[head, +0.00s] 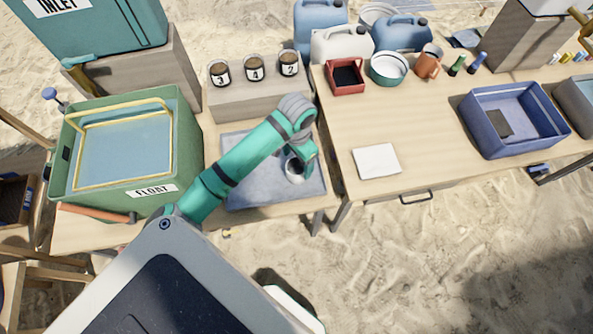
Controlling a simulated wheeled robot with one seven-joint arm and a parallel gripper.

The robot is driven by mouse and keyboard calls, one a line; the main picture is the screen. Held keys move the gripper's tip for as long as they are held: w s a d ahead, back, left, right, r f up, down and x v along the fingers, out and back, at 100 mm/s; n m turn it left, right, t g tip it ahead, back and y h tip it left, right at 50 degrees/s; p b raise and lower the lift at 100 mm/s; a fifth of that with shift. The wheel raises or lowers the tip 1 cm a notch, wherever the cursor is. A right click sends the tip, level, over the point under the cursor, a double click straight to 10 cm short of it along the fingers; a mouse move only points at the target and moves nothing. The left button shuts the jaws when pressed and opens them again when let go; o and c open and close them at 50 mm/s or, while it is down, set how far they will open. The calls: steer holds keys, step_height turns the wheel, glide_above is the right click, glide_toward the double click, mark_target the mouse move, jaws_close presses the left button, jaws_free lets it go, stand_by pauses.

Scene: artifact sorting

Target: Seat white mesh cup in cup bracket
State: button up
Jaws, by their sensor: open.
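A small white cup-like thing (294,173) with a darker inside is on or just above the blue-grey mat, right below the end of my arm. Its mesh is too small to make out. My gripper (299,163) is at this cup, pointing down. It is open, but its fingertips are small and partly hidden by the wrist, so contact with the cup cannot be told. I cannot make out a cup bracket; my arm covers part of the mat.
A green FLOAT tub (110,195) with a yellow frame stands left. Numbered jars (254,70) sit on a block behind my arm. The right table holds a red tray (345,90), a white pad (377,161) and a blue bin (478,126); its middle is mostly clear.

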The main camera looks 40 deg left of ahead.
mark_target(296, 169)
steer(key=shift+s+f, duration=0.2)
steer(key=shift+f, duration=2.75)
steer(key=c, duration=1.1)
